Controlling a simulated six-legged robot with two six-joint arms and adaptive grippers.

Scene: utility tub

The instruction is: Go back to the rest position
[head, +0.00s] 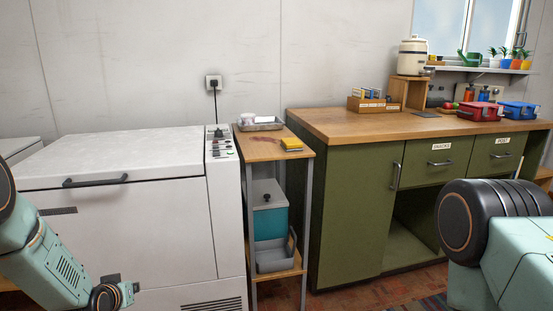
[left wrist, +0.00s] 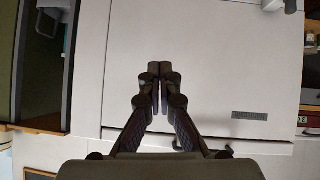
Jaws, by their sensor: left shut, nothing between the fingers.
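My left gripper (left wrist: 159,75) shows in the left wrist view with its two dark fingers together at the tips and nothing between them. It is in front of the white chest appliance (left wrist: 215,60), with no clear sign of contact. In the head view, my left arm comes in at the lower left, in front of the white chest appliance (head: 130,225). The fingers are hard to make out there. My right arm shows at the right edge of the head view, in front of the green cabinet, but its gripper is out of the picture.
A narrow shelf stand (head: 258,150) holds a metal tray (head: 262,125), a yellow sponge (head: 292,143) and a teal bin (head: 270,222). The green cabinet (head: 350,210) has a wooden worktop with a wooden rack (head: 372,103) and red (head: 480,110) and blue (head: 518,110) boxes. The worktop's front left is clear.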

